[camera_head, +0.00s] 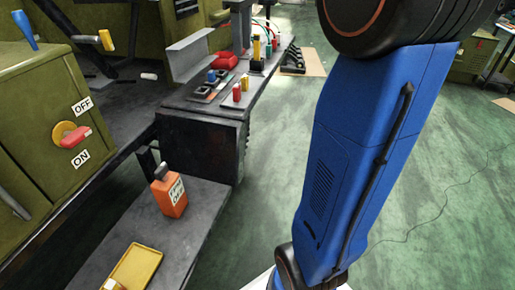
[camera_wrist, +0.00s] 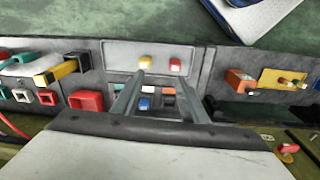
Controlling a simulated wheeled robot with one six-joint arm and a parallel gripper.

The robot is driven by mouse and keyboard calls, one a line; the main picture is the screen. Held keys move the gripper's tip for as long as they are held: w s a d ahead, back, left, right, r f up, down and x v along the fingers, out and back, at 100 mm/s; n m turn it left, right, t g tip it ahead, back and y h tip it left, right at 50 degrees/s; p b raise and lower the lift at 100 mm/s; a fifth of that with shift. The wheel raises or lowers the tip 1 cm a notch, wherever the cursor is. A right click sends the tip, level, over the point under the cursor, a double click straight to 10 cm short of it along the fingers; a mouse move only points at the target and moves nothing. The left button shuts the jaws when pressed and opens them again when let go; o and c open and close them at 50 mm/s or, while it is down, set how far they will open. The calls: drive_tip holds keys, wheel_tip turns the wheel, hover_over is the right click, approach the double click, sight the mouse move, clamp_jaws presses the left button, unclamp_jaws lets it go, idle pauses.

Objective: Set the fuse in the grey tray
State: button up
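My gripper (camera_wrist: 160,76) shows in the wrist view with its two fingers apart and nothing visible between them. A small yellow-capped piece (camera_wrist: 145,62) and a small red-capped piece (camera_wrist: 175,64) stand just past the fingertips on a light grey panel (camera_wrist: 120,54); I cannot tell which is the fuse, or whether this panel is the grey tray. Coloured sockets (camera_wrist: 148,90) lie between the fingers, lower in the picture. My gripper is out of the head view.
An orange bottle (camera_head: 170,191) and a yellow tray (camera_head: 136,266) sit on the lower shelf. A yellow-and-black piece (camera_wrist: 62,70) and a red box (camera_wrist: 86,100) lie left of my gripper. Green floor is open at right.

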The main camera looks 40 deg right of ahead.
drive_tip(key=s+a+f+m+t, duration=0.1)
drive_tip(key=s+a+f+m, duration=0.1)
drive_tip(key=s+a+f, duration=0.2)
drive_tip(key=s+a+f+m+t, duration=0.1)
drive_tip(key=s+a+f, duration=0.3)
drive_tip(key=s+f, duration=0.7)
drive_tip(key=s+a+f+m+t, duration=0.2)
drive_tip(key=s+f, duration=0.5)
drive_tip(key=s, duration=0.4)
drive_tip(key=a+m, duration=0.1)
drive_tip(key=a, duration=0.1)
drive_tip(key=shift+s+a+f+m, duration=0.15)
drive_tip(key=shift+a+f+m, duration=0.1)
drive_tip(key=shift+a+m, duration=0.1)
